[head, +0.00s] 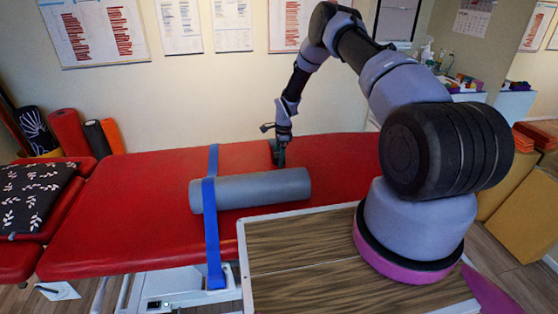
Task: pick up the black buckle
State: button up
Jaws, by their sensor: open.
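My gripper (279,155) points down over the red treatment table, just behind the grey roller's right half. It is small and dark in the head view, and the gap between its fingers is hard to see. I cannot make out the black buckle as a separate thing; dark shapes at my fingertips blend together, and I cannot tell whether the buckle is among them. Nothing can be seen held clear of the table.
The grey roller (262,188) lies across the red table (130,215). A blue strap (211,225) runs over the table, crossing the roller's left end and hanging down the front. A patterned black cushion (35,195) lies at left. Rolled mats (68,130) stand behind it.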

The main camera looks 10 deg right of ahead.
jog(key=shift+f, duration=0.1)
jog(key=shift+c, duration=0.3)
grip_shut()
